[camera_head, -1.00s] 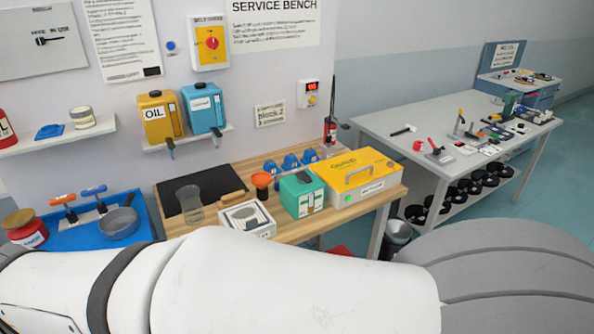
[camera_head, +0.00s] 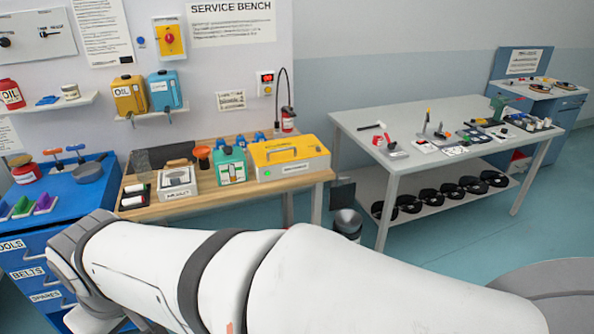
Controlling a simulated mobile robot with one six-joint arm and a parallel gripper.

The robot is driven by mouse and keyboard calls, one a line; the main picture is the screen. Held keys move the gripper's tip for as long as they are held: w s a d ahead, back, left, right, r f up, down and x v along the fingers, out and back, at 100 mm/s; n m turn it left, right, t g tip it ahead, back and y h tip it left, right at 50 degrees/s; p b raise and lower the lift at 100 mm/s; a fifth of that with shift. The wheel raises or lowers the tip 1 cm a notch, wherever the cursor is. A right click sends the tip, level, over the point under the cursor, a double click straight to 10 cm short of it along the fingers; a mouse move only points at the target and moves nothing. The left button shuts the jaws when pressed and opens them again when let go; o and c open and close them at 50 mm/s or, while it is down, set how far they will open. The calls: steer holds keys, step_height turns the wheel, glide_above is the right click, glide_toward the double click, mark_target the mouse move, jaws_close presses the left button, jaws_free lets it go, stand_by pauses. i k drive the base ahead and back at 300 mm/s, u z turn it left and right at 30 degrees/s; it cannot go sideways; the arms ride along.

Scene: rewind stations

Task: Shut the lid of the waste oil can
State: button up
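A grey metal can (camera_head: 348,224) stands on the floor between the wooden bench and the grey table. It may be the waste oil can, but I cannot read a label on it. A dark flat panel (camera_head: 342,192) stands roughly upright just behind and above its rim; it looks like a raised lid, though the hinge is too small to make out. My white arm crosses the lower part of the view. My gripper is not in view.
The grey table (camera_head: 400,115) has several tools above and black reels below. A blue cabinet (camera_head: 45,235) stands left.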

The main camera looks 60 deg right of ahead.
mark_target(343, 196)
steer(key=u, duration=0.05)
steer(key=k, duration=0.2)
steer(key=z, duration=2.4)
steer(key=i, duration=1)
steer(key=u, duration=0.1)
steer(key=k, duration=0.35)
steer(key=z, duration=0.65)
steer(key=i, duration=1.55)
steer(key=u, duration=0.35)
